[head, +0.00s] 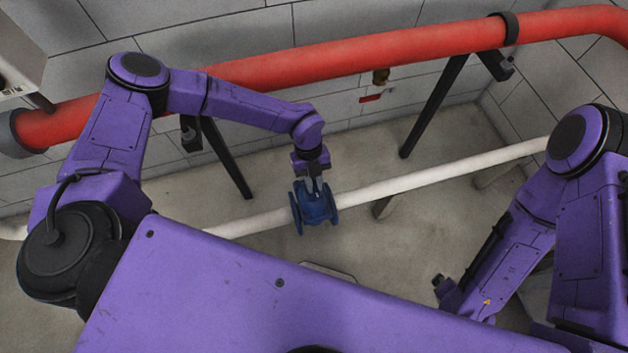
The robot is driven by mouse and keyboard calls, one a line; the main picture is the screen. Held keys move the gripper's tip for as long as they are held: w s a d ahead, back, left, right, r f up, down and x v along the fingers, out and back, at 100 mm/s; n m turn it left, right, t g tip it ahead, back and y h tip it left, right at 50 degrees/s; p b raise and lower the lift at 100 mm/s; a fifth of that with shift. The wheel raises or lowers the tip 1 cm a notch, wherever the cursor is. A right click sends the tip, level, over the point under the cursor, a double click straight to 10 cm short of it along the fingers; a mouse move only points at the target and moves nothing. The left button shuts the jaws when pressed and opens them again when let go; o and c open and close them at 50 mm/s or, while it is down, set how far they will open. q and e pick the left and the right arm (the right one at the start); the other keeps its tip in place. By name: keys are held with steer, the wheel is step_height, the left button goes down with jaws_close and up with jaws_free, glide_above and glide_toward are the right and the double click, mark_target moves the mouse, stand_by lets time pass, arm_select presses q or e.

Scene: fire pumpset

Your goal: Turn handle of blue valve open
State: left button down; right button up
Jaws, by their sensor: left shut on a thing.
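The blue valve (314,207) sits in the white pipe (400,186) near the middle of the head view, with a blue flange on each side. My left gripper (316,183) reaches down from above onto the top of the valve. It is shut on the valve's handle, which is mostly hidden by the fingers, so its angle cannot be told. My right arm is folded at the right side, and its gripper (447,289) shows only in part near the lower right, apart from the valve.
A thick red pipe (400,45) runs along the wall above, held by black supports (433,106). The white pipe rests on low stands (385,207). Bare concrete floor (440,235) lies around the valve.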

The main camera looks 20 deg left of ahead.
arm_select(q)
steer(key=c, duration=1.1)
jaws_free()
steer(key=b+v, duration=0.1)
steer(key=v, duration=0.9)
steer(key=shift+r, duration=0.35)
steer(key=s+a+f+m+t+y, duration=0.2)
steer(key=s+a+f+m+y, duration=0.35)
steer(key=s+f+m, duration=0.55)
steer(key=s+a+m+t, duration=0.1)
steer(key=s+a+m, duration=0.2)
steer(key=m, duration=0.5)
steer(key=s+a+m+t, duration=0.2)
steer(key=s+a+m, duration=0.1)
steer(key=m, duration=0.5)
steer(key=s+a+f+m+t, duration=0.1)
steer(key=s+a+m, duration=0.3)
steer(key=m, duration=0.5)
steer(key=shift+a+t+y, duration=0.25)
steer(key=shift+a+t, duration=0.25)
